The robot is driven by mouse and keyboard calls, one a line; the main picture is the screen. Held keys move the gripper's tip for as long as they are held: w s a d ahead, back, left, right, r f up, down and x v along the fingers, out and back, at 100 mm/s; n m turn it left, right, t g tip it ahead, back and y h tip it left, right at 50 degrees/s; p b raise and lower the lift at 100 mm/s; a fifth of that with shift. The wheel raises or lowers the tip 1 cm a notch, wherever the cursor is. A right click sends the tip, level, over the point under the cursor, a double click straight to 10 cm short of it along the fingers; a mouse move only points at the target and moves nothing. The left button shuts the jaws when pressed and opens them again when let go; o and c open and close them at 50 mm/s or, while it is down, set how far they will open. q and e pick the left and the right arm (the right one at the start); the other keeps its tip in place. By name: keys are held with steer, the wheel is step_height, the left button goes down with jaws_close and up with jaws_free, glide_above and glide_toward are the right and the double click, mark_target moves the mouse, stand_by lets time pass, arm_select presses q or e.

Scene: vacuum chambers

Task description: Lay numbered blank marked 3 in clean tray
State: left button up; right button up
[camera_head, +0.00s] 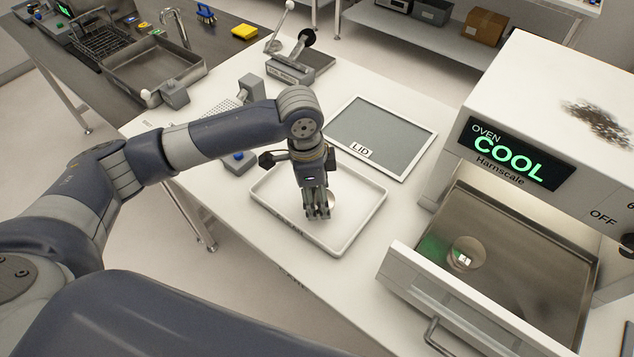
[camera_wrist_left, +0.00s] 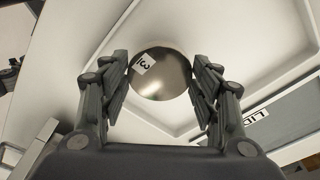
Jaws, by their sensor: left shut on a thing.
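The round metal blank marked 3 (camera_wrist_left: 160,75) is between the fingers of my left gripper (camera_wrist_left: 160,85) in the left wrist view. My left gripper (camera_head: 318,213) is shut on it, low over the white clean tray (camera_head: 268,217). In the head view the gripper hides most of the blank (camera_head: 332,199). I cannot tell whether the blank touches the tray floor. The tray lies on the white table and is otherwise empty. My right gripper is not in view.
A grey lid (camera_head: 385,133) lies beyond the tray. The oven (camera_head: 560,105) reads COOL; its open drawer (camera_head: 520,235) at right holds another numbered disc (camera_head: 466,254). A grey device (camera_head: 300,62) stands at the table's back. A sink (camera_head: 155,65) is at far left.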

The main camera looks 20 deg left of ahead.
arm_select(q)
steer(key=w, duration=0.2)
steer(key=w+a, duration=0.1)
steer(key=w, duration=0.1)
steer(key=shift+a+f+p, duration=0.1)
steer(key=shift+a+p, duration=0.05)
steer(key=shift+p, duration=0.2)
steer(key=shift+w+a+f, duration=0.15)
steer(key=shift+w, duration=0.25)
step_height(320, 180, down, 3)
steer(key=shift+r+p, duration=0.1)
steer(key=shift+p, duration=0.6)
steer(key=shift+f, duration=0.35)
steer(key=shift+f, duration=0.1)
steer(key=o, duration=1.5)
steer(key=shift+s, duration=0.1)
steer(key=shift+c, duration=0.2)
